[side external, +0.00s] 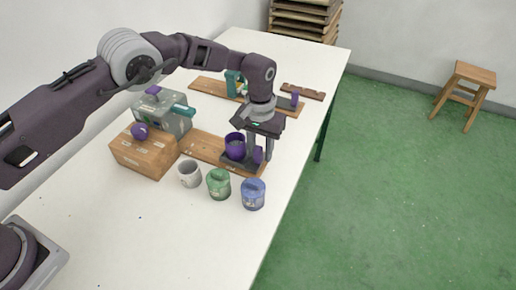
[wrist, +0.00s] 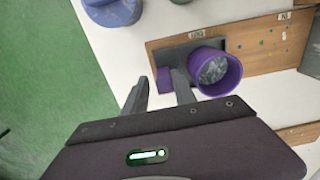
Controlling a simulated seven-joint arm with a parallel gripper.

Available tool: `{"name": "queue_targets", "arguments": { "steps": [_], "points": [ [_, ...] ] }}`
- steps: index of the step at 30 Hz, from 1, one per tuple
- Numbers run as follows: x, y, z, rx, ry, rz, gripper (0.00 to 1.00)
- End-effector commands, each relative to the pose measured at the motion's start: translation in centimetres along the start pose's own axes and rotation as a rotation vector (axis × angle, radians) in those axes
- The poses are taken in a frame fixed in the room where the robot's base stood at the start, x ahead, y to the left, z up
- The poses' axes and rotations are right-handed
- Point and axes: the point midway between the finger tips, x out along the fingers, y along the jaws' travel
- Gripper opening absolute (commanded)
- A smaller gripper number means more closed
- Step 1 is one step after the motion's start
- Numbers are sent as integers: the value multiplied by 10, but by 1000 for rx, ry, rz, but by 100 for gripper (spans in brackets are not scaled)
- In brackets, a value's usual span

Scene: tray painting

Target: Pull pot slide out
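The pot slide is a dark plate (wrist: 180,52) on a wooden board (wrist: 262,42). It carries a purple pot (side external: 235,146) with grey contents, which also shows in the wrist view (wrist: 216,72). A small purple handle (side external: 257,155) stands beside the pot and shows in the wrist view (wrist: 164,80). My gripper (wrist: 158,90) is open, with its fingers pointing down at the handle. In the wrist view the handle lies between and just beyond the fingertips, nearer the finger on the pot side. Contact cannot be told.
A white cup (side external: 189,174), a green pot (side external: 219,184) and a blue pot (side external: 253,194) stand in front of the board. A wooden box (side external: 145,150) and a grey box (side external: 165,115) stand to the left. Another board (side external: 208,87) lies behind.

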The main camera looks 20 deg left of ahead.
Motion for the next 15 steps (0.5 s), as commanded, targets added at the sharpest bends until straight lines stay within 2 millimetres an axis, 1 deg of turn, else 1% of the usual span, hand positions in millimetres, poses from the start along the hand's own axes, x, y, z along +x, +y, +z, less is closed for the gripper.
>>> {"name": "queue_targets", "arguments": {
  "steps": [11,13,15],
  "points": [
    [0,-1,0,0,-3,-3,29],
    [-3,-2,0,0,-2,-3,29],
    [-14,-1,0,0,0,-2,29]
  ]
}}
